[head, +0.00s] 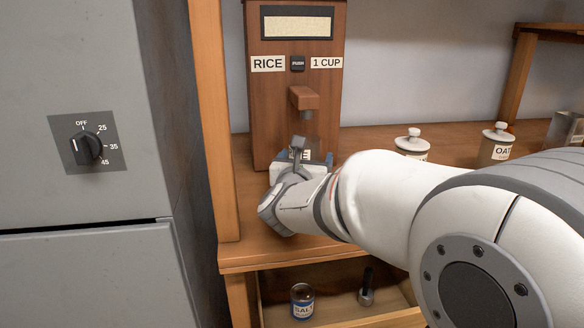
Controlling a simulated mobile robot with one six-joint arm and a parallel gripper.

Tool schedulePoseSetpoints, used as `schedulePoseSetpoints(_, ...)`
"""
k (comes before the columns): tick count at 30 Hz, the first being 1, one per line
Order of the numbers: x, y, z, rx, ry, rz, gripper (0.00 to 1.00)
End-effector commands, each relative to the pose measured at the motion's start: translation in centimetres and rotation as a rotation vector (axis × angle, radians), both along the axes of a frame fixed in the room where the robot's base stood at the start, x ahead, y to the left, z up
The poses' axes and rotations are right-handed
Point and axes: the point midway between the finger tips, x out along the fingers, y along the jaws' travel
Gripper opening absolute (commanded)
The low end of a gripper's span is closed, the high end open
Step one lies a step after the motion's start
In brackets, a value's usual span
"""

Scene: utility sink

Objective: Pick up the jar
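A jar (311,148) seems to stand under the spout of the rice dispenser (258,100). Only a small clear part and the end of a dark label, reading "E", show past my gripper. My gripper (299,151) is at this jar, in front of the dispenser's base, with my arm reaching in from the right. A grey finger part rises beside the jar. I cannot tell whether the fingers touch it or have closed on it. Two lidded white jars stand farther right on the counter: one (411,142) partly behind my arm, and one (495,147) labelled "OAT", its label partly cut off.
An open drawer (388,320) below the counter holds a salt can (302,300) and a small dark-handled metal item (366,290). A wooden post (212,120) and a grey cabinet with a dial (86,147) stand at left. A metal container (566,130) is at far right.

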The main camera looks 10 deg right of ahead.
Motion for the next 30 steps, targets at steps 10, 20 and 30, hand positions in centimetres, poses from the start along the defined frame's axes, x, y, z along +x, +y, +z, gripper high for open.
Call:
schedulePoseSetpoints(10, 0.78, -0.21, -0.01, -0.001, 0.000, 0.004, 0.83)
schedulePoseSetpoints(20, 0.76, -0.16, 0.00, -0.001, 0.000, 0.005, 0.56)
schedulePoseSetpoints(30, 0.76, -0.11, 0.00, -0.001, 0.000, 0.005, 0.28)
